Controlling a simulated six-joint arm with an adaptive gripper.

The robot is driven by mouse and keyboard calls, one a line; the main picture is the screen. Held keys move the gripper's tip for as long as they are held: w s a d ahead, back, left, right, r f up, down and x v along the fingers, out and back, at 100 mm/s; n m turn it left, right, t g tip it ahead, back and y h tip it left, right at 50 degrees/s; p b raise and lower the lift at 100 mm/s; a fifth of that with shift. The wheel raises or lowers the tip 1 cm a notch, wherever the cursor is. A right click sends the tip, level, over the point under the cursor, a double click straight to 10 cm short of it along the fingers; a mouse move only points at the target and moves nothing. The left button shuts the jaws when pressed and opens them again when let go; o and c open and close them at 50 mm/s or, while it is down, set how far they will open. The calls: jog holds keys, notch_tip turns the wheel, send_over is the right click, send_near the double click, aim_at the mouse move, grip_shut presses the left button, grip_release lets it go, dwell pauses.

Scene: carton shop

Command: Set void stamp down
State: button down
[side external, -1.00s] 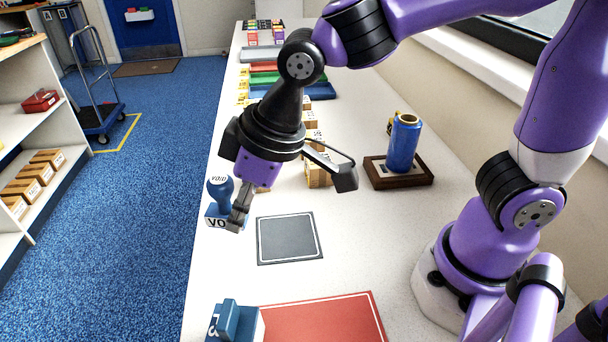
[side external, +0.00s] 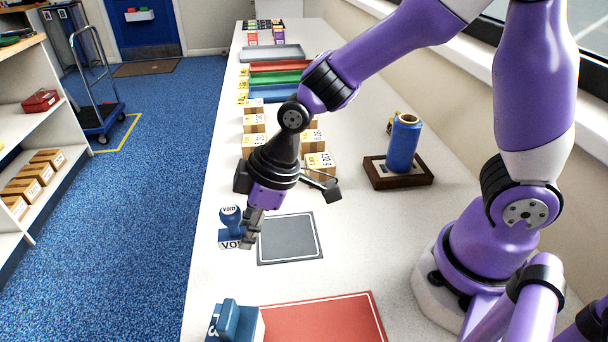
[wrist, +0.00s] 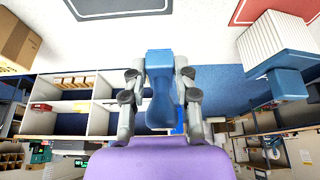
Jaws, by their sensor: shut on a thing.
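In the wrist view the blue stamp (wrist: 160,88) fills the space between the two fingers of my gripper (wrist: 160,72). The grey mat (wrist: 118,7) shows at the top edge there. In the side view the stamp is just left of the mat's left edge; I cannot tell whether its base touches the table.
A red mat (side external: 325,318) and another blue-handled stamp (side external: 237,322) lie at the near end. Several cartons (side external: 318,163) stand behind my gripper. A blue roll (side external: 403,145) stands on a brown wooden base (side external: 398,178) at the right.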

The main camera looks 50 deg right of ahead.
aim_at(246, 260)
jog(key=shift+f, duration=1.75)
jog(key=shift+f, duration=0.15)
jog(key=shift+f, duration=0.45)
jog(key=c, duration=0.6)
grip_release()
